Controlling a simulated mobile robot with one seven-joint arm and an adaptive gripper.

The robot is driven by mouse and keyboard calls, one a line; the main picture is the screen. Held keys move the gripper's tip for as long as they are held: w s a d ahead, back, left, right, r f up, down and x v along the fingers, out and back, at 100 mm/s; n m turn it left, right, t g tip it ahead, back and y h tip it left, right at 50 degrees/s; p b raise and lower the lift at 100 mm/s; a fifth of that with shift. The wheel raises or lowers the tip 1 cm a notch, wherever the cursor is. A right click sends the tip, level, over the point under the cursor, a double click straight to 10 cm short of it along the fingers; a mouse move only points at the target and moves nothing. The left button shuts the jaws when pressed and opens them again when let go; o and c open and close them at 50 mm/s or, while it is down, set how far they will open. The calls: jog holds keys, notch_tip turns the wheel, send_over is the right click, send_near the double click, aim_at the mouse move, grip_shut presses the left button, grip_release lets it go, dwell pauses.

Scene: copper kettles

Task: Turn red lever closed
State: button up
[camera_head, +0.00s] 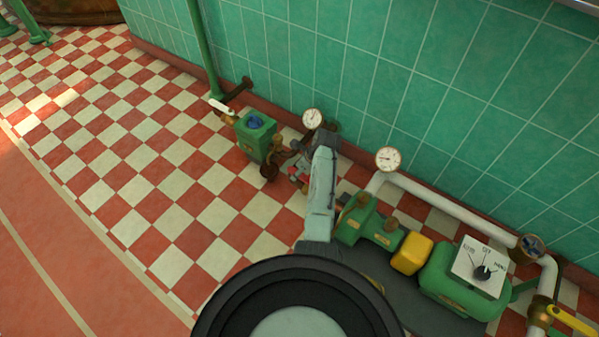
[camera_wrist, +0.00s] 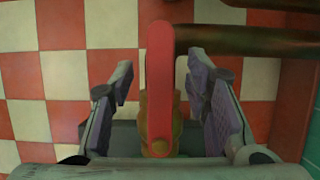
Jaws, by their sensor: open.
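The red lever (camera_wrist: 159,85) shows in the wrist view as a flat, rounded red bar running up the picture. Its lower end is fixed by a brass bolt to a brass valve body (camera_wrist: 148,110). My gripper (camera_wrist: 164,88) is open, with one finger on each side of the lever and a visible gap on both sides. In the head view my gripper (camera_head: 299,177) is low by the pipework near the tiled wall. A small red patch of the lever (camera_head: 293,170) shows there, and my arm hides most of the valve.
A dark pipe (camera_wrist: 250,41) runs right from beside the lever. A green box (camera_head: 252,143) with a white-handled valve stands left of my gripper. A green pump with a dial (camera_head: 468,280) and gauges (camera_head: 388,160) are to the right. Checkered floor (camera_head: 150,190) is open at left.

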jog(key=shift+w+a+f, duration=0.1)
jog(key=shift+a+f, duration=0.05)
jog(key=shift+f, duration=0.15)
jog(key=shift+c, duration=0.3)
grip_shut()
dwell(0.5)
